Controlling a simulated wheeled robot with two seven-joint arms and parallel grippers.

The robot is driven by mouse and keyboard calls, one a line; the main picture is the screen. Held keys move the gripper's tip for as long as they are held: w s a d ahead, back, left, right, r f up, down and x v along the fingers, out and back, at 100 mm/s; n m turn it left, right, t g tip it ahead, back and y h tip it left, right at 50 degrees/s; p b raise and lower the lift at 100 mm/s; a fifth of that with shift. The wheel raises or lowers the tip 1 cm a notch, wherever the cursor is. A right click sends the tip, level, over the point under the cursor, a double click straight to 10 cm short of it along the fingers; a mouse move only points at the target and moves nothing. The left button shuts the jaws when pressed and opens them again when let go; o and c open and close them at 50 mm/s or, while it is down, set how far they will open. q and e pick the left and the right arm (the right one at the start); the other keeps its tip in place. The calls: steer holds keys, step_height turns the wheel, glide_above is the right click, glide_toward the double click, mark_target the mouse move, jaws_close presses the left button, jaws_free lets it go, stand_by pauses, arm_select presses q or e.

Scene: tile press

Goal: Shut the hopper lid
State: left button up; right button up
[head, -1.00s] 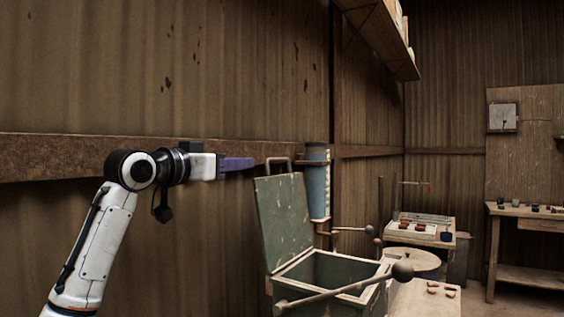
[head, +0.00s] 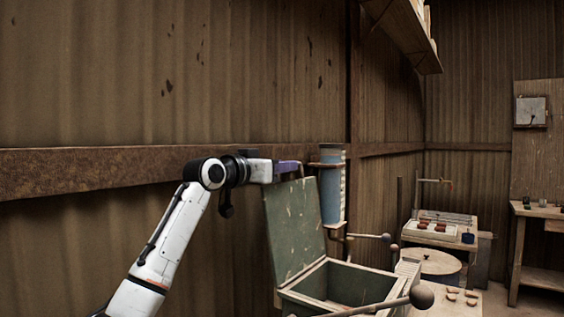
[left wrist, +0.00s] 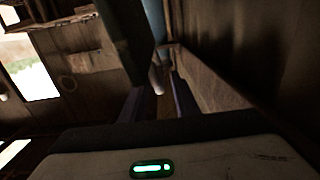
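The hopper lid (head: 294,228) is a worn green panel standing open, steeply upright at the back of the green hopper box (head: 352,285). The box's open top shows a pale rim and dark inside. My left gripper (head: 289,167) is at the lid's top edge, level with it, its purple fingers in front of where the lid's handle would show. The handle is hidden. In the left wrist view, the two fingers (left wrist: 157,103) stand apart with a gap between them. A dark panel, seemingly the lid, lies just beyond the left finger; contact cannot be told. My right gripper is out of view.
A blue cylinder (head: 332,187) stands on the wall side just right of the lid. A lever with a round dark knob (head: 421,296) crosses in front of the hopper. Another knobbed rod (head: 368,237) is behind. A rusty wall beam (head: 100,170) runs behind my arm.

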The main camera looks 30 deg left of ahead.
arm_select(q)
steer(key=shift+w, duration=0.25)
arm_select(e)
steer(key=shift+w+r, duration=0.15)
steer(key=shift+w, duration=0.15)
arm_select(q)
jaws_close()
steer(key=shift+d, duration=0.1)
steer(key=s+d+f+m, duration=0.2)
steer(key=d+m, duration=0.5)
steer(key=d, duration=0.9)
steer(key=shift+s+d, duration=0.15)
steer(key=shift+d, duration=0.1)
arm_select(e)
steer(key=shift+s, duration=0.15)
